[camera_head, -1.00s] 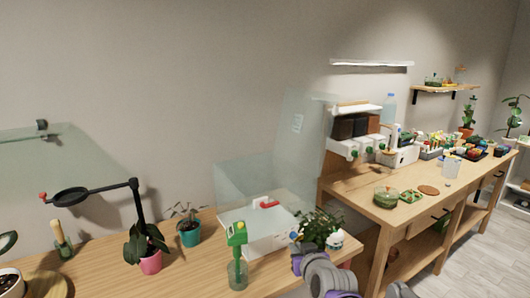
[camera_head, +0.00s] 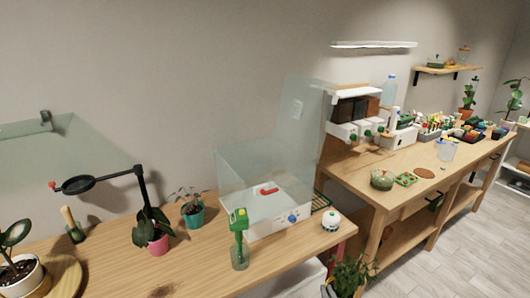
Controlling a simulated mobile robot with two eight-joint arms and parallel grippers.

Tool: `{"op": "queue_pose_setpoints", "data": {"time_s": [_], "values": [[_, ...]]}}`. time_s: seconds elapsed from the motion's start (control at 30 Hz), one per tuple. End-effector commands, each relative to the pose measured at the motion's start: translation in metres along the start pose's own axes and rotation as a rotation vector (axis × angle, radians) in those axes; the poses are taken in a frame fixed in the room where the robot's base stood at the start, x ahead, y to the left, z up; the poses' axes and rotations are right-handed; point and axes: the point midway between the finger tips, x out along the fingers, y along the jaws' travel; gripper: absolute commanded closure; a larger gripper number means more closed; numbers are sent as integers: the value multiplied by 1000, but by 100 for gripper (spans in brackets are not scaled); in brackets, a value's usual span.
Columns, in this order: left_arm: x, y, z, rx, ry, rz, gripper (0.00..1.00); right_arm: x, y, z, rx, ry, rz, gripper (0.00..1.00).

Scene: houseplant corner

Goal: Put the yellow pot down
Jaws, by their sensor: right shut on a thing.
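A bushy green plant (camera_head: 352,275) shows at the bottom edge of the head view, in front of the right end of the near bench. Its pot is hidden by the leaves and the picture's lower edge, so I cannot see its yellow colour. A small grey part of my right gripper (camera_head: 328,289) shows at the plant's left side. That gripper is shut on the pot and holds it off the bench; its fingertips are not clearly visible. My left gripper is not in view.
The near bench (camera_head: 120,262) has a clear front middle. On it stand a pink pot (camera_head: 157,245), a teal pot (camera_head: 194,219), a green-topped bottle (camera_head: 239,252), a glass-walled white box (camera_head: 280,222) and a small white round jar (camera_head: 331,222). The longer bench (camera_head: 350,180) stands to the right.

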Motion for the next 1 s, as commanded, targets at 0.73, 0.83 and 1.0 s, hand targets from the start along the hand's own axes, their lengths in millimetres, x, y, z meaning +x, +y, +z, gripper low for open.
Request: {"op": "queue_pose_setpoints", "data": {"time_s": [0.73,0.83,1.0], "values": [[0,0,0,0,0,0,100,30,0,28,-1,1,-1,100],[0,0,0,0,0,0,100,30,0,28,-1,1,-1,100],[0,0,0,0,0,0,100,30,0,27,-1,1,-1,100]]}}
